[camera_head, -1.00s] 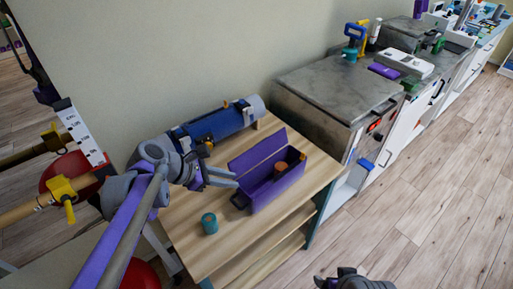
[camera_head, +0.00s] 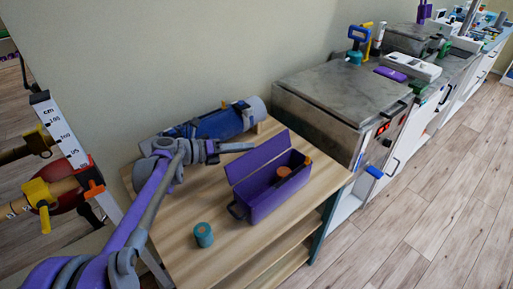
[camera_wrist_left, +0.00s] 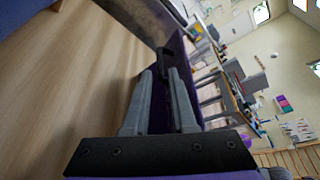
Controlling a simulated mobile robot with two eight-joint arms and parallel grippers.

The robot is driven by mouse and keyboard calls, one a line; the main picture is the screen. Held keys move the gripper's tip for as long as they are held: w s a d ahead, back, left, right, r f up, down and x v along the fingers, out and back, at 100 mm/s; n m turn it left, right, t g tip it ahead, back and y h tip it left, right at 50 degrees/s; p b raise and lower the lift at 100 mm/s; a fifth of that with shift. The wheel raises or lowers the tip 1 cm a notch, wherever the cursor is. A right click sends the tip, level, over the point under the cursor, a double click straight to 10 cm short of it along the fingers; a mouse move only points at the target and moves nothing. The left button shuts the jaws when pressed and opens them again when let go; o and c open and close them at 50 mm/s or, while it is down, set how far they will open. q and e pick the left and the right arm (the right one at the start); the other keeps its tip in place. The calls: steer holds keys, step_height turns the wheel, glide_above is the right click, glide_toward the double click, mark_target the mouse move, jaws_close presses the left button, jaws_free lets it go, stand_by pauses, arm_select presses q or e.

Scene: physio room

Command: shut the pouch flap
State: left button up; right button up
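The purple pouch (camera_head: 275,201) sits on the wooden table with its opening facing up. Its flap (camera_head: 258,160) stands raised along the wall side, so the pouch is open. An orange round-topped object (camera_head: 283,172) shows inside. My left gripper (camera_head: 250,147) is behind the flap on the wall side, near its upper left edge; whether it touches is unclear. In the left wrist view its two fingers (camera_wrist_left: 161,72) are apart, with a narrow gap and purple surface (camera_wrist_left: 159,105) showing between and beyond them. My right gripper is out of view.
A blue roll (camera_head: 222,122) lies along the wall behind my left gripper. A grey-topped cabinet (camera_head: 345,90) stands to the right. The front tabletop is mostly clear.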

arm_select(q)
steer(key=shift+x, duration=2.15)
steer(key=shift+c, duration=0.3)
jaws_close()
